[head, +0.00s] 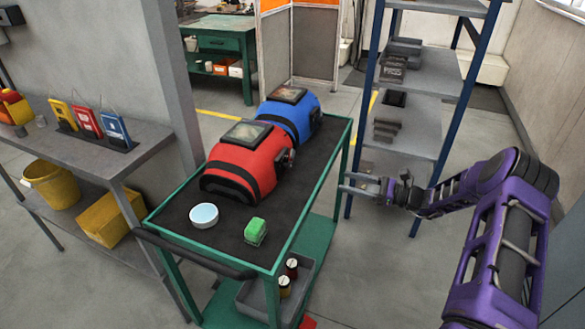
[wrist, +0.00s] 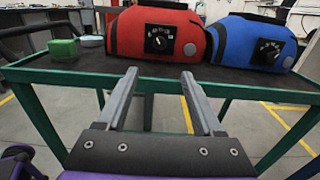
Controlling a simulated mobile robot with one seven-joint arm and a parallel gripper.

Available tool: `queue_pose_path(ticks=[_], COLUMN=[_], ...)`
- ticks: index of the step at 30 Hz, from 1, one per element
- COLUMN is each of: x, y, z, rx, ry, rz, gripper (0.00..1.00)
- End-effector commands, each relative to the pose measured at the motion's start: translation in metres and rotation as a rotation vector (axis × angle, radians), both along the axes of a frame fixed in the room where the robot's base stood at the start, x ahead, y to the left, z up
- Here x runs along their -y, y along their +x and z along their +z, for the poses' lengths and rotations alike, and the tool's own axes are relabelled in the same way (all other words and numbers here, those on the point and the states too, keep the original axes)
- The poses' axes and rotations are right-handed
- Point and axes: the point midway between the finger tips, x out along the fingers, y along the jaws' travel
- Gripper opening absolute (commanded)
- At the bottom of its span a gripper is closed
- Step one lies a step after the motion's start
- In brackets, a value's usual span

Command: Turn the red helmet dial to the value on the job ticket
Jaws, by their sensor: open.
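The red helmet (head: 247,163) lies on the green cart's dark top, its side facing my arm. In the wrist view the red helmet (wrist: 123,38) shows a black dial plate (wrist: 159,40) with a white pointer and small marks, too small to read. A round grey knob sits right of the plate. My gripper (head: 354,184) is open and empty off the cart's right edge, and in the wrist view (wrist: 158,73) its fingers point toward the red helmet, below and short of the dial. Yellow, red (head: 87,121) and blue cards stand on the left bench; their writing is unreadable.
A blue helmet (head: 292,114) with a similar dial (wrist: 266,51) lies beside the red one. A green block (head: 255,231) and a round white-topped item (head: 204,215) are on the cart (head: 180,257). A blue-framed shelf (head: 420,125) stands close behind my gripper.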

Motion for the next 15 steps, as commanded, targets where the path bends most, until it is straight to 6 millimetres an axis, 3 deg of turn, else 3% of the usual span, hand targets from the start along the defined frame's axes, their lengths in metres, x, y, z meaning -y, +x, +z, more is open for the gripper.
queue_pose_path(ticks=[15], x=[-0.096], y=[0.038], z=[0.0], rx=[0.0], ry=[0.001], rz=[0.006], gripper=[0.68])
